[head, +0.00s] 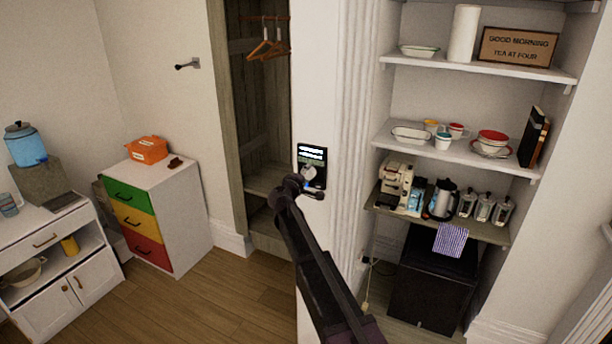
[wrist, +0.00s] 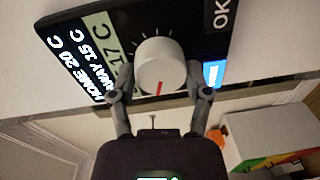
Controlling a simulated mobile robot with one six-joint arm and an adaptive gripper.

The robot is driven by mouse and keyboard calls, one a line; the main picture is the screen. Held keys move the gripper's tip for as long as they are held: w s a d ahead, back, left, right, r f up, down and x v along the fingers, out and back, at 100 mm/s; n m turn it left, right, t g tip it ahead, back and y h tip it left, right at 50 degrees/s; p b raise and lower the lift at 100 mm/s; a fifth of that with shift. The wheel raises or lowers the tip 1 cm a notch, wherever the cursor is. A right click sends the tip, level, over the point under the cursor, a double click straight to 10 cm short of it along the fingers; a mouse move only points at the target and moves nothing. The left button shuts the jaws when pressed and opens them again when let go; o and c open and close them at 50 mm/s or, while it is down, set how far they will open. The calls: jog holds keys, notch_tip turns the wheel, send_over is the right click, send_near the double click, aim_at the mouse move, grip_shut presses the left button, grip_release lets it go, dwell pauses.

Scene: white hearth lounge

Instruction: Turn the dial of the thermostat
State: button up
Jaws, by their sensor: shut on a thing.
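The thermostat is a black panel (head: 319,157) on the white wall pillar in the head view. In the wrist view its face (wrist: 119,27) shows the lines "HOME 20 C", "AWAY 15 C" and a highlighted "17 C", with an "OK" mark and a blue patch at the right. Its round white dial (wrist: 160,62) has a red pointer line towards the bottom of the picture. My gripper (wrist: 159,88) is shut on the dial, one finger at each side. In the head view my gripper (head: 307,186) is at the panel's lower part and covers some of it.
An open closet (head: 262,120) with hangers is left of the pillar. Shelves with dishes (head: 470,155) and a coffee machine (head: 396,186) stand to the right. A coloured drawer unit (head: 185,215) is at the left. The floor between is clear.

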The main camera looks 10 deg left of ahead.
jog(key=shift+w+r, duration=0.1)
jog(key=shift+w, duration=0.05)
jog(key=o, duration=1.2)
jog(key=shift+m, duration=0.4)
